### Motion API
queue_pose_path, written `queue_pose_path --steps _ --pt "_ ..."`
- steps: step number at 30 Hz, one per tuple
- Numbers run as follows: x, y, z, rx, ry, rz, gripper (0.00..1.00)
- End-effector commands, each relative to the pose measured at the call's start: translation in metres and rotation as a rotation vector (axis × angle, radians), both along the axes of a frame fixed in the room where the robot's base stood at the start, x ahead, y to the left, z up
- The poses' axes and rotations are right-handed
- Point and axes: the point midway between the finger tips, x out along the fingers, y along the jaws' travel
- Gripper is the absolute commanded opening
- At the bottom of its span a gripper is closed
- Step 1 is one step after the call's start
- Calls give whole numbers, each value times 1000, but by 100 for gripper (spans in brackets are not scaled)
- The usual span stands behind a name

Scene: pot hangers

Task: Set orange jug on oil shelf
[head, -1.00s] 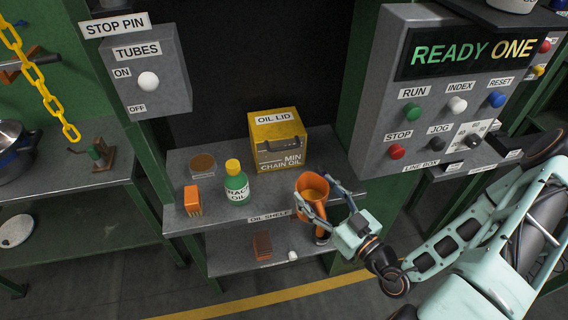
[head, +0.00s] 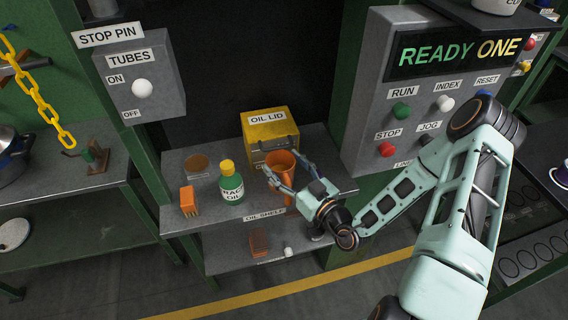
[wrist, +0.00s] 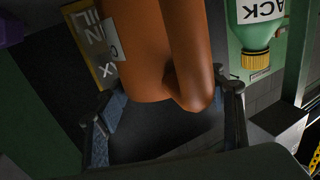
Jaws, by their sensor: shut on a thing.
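The orange jug (head: 279,172) is held upright at the front right part of the oil shelf (head: 327,177), in front of the yellow oil box. My gripper (head: 283,182) is shut on the jug, with a finger on either side of it. In the wrist view the jug (wrist: 135,50) and its handle (wrist: 192,60) fill the space between the fingers (wrist: 165,105). Whether the jug's base touches the shelf is hard to tell.
The yellow box (head: 268,127) is close behind. The control panel (head: 411,85) rises at the right. Shelf room shows right of the jug.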

Motion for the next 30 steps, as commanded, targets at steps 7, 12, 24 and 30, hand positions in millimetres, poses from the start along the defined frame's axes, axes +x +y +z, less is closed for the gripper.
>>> queue_pose_path --steps 7,12,24,30 --pt "0 0 -4 0 0 0 65" --pt "0 0 -3 -1 1 1 80" --pt "-5 -5 -1 0 2 -2 80" --pt "-35 -28 -3 0 4 -5 80"
